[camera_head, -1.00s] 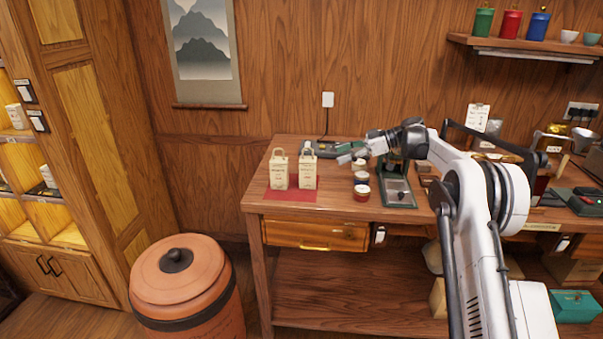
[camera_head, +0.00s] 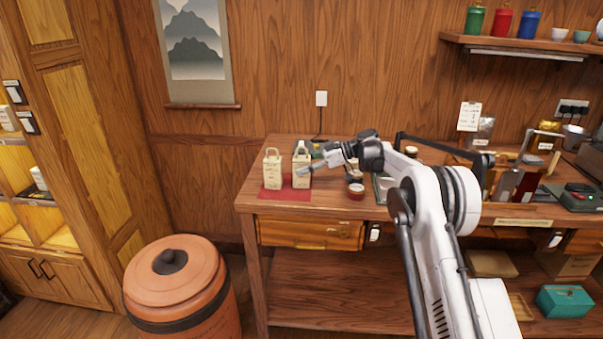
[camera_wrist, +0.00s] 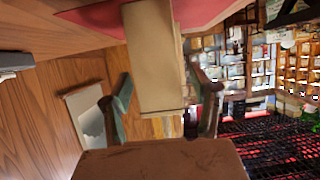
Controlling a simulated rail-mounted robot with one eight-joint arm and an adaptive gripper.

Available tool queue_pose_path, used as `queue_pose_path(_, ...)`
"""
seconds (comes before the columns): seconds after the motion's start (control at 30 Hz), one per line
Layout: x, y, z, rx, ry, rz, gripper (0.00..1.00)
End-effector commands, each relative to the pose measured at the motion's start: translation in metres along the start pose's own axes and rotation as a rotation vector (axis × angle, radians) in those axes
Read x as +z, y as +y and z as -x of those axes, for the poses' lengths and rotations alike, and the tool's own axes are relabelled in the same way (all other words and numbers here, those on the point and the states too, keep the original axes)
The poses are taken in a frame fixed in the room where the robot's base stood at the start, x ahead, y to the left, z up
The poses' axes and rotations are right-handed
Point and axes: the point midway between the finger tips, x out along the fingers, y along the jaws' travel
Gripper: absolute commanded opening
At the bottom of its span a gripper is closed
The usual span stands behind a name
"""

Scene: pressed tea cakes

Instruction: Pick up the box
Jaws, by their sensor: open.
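Two cream box-like packages with handles stand upright on a red mat (camera_head: 284,194) at the left of the table, a left one (camera_head: 272,172) and a right one (camera_head: 302,181). My gripper (camera_head: 306,171) reaches in from the right and overlaps the right package in the head view. In the wrist view a tan box (camera_wrist: 152,55) lies between the two spread fingers of my gripper (camera_wrist: 161,80). The fingers are open, with a gap showing at the left finger; contact on the right is unclear. A teal box (camera_head: 570,301) sits low at the right.
Small round tins (camera_head: 356,190) stand on the table (camera_head: 330,208) just right of the mat, under my arm. Tea goods and a terminal crowd the table's right. A lidded orange barrel (camera_head: 178,283) stands on the floor at front left.

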Motion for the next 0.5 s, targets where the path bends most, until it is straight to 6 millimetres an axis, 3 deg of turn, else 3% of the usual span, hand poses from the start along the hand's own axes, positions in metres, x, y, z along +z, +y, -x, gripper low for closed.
queue_pose_path(0.27,0.0000,0.0000,-0.0060,0.000,0.000,-0.001,0.58)
queue_pose_path(0.5,-0.0001,-0.0001,-0.0060,0.000,0.000,-0.001,0.27)
